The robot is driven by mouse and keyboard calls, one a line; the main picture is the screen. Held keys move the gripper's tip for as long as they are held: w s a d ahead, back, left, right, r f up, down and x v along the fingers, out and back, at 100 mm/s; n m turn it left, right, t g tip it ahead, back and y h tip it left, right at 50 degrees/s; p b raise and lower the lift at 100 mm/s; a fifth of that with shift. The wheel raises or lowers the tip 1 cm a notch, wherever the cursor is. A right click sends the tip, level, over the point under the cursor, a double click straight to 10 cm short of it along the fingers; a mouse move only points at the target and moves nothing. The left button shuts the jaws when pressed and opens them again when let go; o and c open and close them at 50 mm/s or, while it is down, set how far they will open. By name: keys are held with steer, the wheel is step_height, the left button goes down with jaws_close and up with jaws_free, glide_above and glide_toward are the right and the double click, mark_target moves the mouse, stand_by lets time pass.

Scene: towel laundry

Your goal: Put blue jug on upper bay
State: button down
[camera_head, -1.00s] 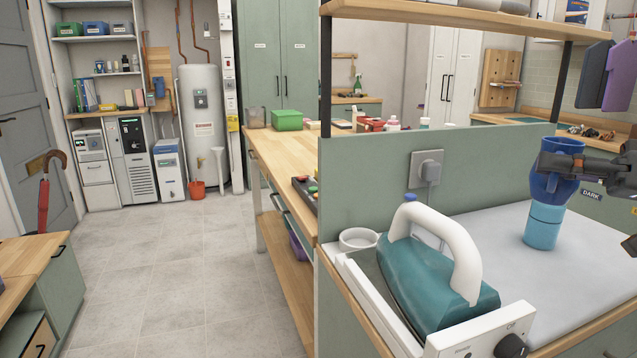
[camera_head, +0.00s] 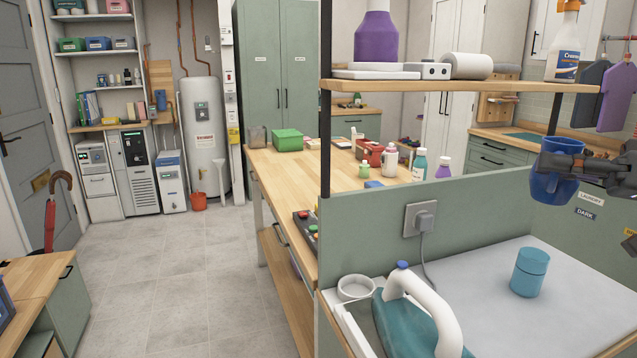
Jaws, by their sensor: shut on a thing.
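The blue jug (camera_head: 553,188) is at the right of the head view, held upright in the air. My gripper (camera_head: 572,164) is shut on its upper body, and the dark fingers hide part of it. A wooden upper shelf (camera_head: 440,87) spans the station at top right. It bears a purple spray bottle (camera_head: 376,36), a white roll (camera_head: 466,66), white flat items (camera_head: 376,71) and a white cleaner bottle (camera_head: 563,42). The jug is lower in the picture than this shelf, near its right end. A light blue canister (camera_head: 530,272) stands on the white worktop below.
An iron (camera_head: 420,310) stands at the worktop's front left beside a small white bowl (camera_head: 355,288). A dark post (camera_head: 326,140) carries the shelf's left end. A green panel (camera_head: 375,220) with a plug backs the worktop.

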step_height(320, 180, up, 11)
steer(key=p, duration=1)
steer(key=shift+s+d, duration=0.1)
steer(key=shift+s, duration=0.05)
